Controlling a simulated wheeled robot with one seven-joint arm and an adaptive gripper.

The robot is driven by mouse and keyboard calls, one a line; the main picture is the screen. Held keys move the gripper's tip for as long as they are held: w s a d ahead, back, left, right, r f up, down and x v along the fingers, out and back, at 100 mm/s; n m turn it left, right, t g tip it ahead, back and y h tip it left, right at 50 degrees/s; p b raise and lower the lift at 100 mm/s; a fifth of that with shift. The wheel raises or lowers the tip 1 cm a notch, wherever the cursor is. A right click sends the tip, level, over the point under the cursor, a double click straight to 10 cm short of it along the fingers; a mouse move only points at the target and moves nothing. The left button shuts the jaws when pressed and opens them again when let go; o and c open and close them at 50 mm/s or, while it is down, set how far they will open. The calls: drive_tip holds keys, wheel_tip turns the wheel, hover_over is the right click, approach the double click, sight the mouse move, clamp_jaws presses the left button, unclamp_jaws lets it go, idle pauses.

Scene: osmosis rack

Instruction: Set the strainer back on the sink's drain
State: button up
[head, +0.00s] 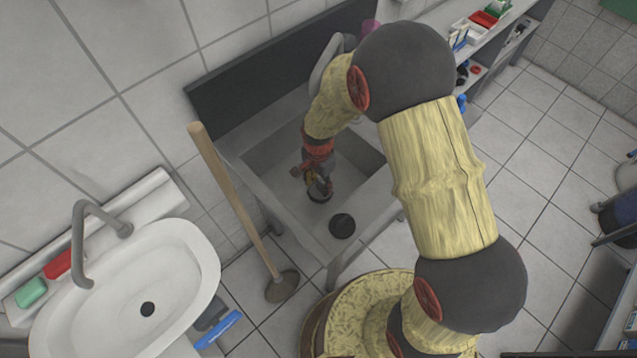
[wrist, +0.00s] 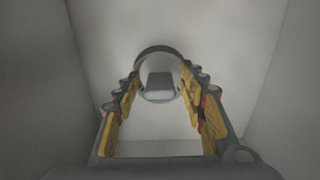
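The metal sink (head: 268,158) stands against the wall, and my gripper (head: 318,186) reaches down into its basin. A round, dark-rimmed piece (head: 320,197) shows at my fingertips low in the basin. In the wrist view it is a grey ring (wrist: 160,52) with a paler centre, between the two fingers (wrist: 160,84). The fingers stand apart by about its width. I cannot tell whether they press on it, nor whether it is the strainer or the drain's rim. A dark round disc (head: 342,226) lies on the sink's front ledge, apart from my gripper.
A plunger (head: 234,200) with a long wooden handle stands left of the sink. A white washbasin (head: 180,290) with a grey tap (head: 80,240) is at lower left. A shelf with small boxes (head: 484,19) stands at upper right.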

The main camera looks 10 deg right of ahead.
drive_tip(key=shift+o, duration=0.3)
wheel_tip(320, 180, up, 13)
drive_tip(key=p, duration=0.3)
drive_tip(key=shift+f+p, duration=0.2)
drive_tip(key=shift+p, duration=0.1)
wheel_tip(320, 180, up, 10)
drive_tip(key=n+t, duration=0.1)
drive_tip(key=n, duration=0.1)
hover_over(319, 193)
drive_tip(key=s+d, duration=0.1)
drive_tip(key=d, duration=0.2)
drive_tip(key=s+d+r+n+t, duration=0.2)
drive_tip(key=s+d+r+n, duration=0.1)
drive_tip(key=s+r, duration=0.3)
drive_tip(key=s+d+r+n+t, duration=0.15)
drive_tip(key=s+r, duration=0.25)
drive_tip(key=r, duration=0.4)
drive_tip(key=s+d+r+n+t, duration=0.1)
drive_tip(key=s+d+r+n, duration=0.2)
drive_tip(key=s, duration=0.5)
drive_tip(key=shift+s+r+n, duration=0.15)
drive_tip(key=shift+r+n, duration=0.4)
drive_tip(key=shift+n, duration=0.2)
drive_tip(key=shift+c, duration=0.6)
